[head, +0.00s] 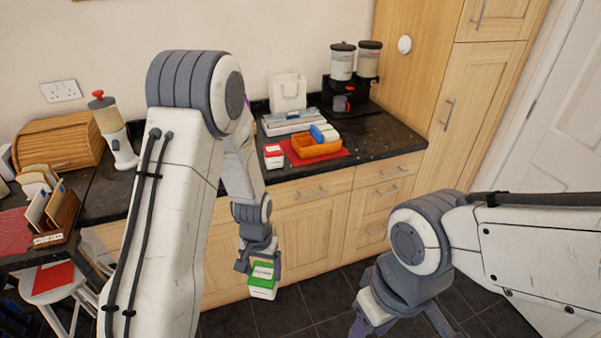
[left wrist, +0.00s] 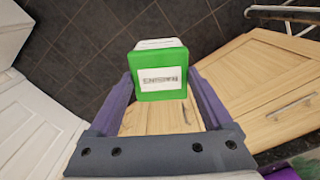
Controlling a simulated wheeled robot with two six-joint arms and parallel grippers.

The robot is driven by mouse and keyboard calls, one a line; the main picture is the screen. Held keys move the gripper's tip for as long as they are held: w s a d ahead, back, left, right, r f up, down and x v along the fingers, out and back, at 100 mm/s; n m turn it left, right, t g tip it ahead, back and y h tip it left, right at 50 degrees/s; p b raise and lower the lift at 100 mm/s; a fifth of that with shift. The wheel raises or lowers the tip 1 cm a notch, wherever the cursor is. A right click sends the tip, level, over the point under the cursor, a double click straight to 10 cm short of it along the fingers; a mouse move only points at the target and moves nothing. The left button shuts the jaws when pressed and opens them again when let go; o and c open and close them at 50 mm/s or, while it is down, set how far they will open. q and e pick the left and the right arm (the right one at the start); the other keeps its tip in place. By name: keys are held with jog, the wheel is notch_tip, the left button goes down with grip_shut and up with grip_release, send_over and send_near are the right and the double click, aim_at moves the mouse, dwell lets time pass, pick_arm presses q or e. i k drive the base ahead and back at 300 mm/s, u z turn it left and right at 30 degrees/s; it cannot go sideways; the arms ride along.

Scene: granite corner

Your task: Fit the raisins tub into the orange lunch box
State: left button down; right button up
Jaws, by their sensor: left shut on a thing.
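My left gripper (head: 259,262) is shut on the raisins tub (head: 263,283), a white tub with a green lid, held low in front of the cabinets. In the left wrist view the tub (left wrist: 161,72) sits between the purple fingers, its label facing the camera. The orange lunch box (head: 316,150) lies on the counter, well above and right of the tub; its front left part looks open and empty. A blue-and-white tub (head: 324,133) is at its back right; I cannot tell whether it is inside. My right gripper (head: 368,322) is partly cut off at the bottom edge.
A red mat (head: 338,155) lies under the lunch box. A white tub with a red top (head: 274,156) stands left of it. A grey-white case (head: 290,122) and a dispenser (head: 343,75) stand behind. Cabinet fronts (head: 313,220) lie below the counter edge.

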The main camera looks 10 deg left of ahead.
aim_at(306, 145)
jog(key=z, duration=0.75)
jog(key=i, duration=1.5)
jog(key=u, duration=0.55)
